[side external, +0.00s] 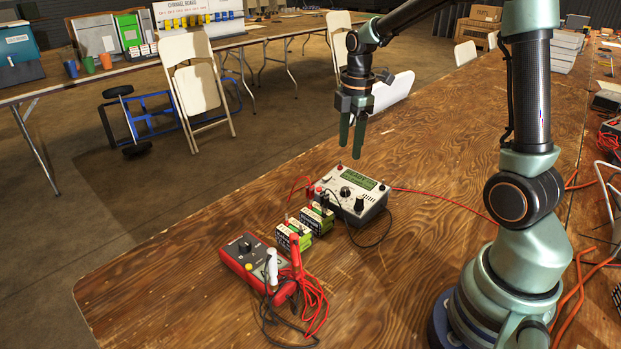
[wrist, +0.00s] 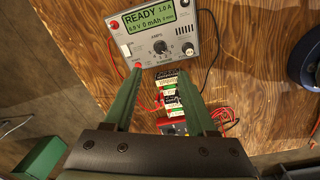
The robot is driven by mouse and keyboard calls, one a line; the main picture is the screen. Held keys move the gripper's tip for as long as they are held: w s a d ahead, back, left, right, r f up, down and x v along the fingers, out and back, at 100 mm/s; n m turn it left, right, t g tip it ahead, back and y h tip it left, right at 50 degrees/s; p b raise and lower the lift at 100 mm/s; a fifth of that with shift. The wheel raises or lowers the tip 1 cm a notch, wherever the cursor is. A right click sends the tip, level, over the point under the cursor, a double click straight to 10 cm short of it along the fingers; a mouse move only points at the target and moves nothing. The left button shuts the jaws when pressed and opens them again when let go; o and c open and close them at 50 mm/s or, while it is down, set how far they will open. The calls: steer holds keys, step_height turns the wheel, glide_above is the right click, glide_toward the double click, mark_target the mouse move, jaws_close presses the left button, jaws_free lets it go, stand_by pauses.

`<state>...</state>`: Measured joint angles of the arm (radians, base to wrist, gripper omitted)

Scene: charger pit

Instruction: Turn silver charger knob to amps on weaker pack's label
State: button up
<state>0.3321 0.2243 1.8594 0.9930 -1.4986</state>
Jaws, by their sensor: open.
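The grey charger (side external: 372,203) sits on the wooden table; in the wrist view its green screen (wrist: 152,18) reads READY and 1.0 A.
A red multimeter (side external: 243,262) with red and black leads lies at the front left of the packs. Thin red and black leads run around the charger. A white folding chair (side external: 395,92) stands behind the table edge.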

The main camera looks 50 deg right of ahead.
mark_target(344, 189)
steer(key=f, duration=1.2)
steer(key=shift+w+d, duration=0.1)
steer(key=shift+w, duration=0.3)
jaws_close()
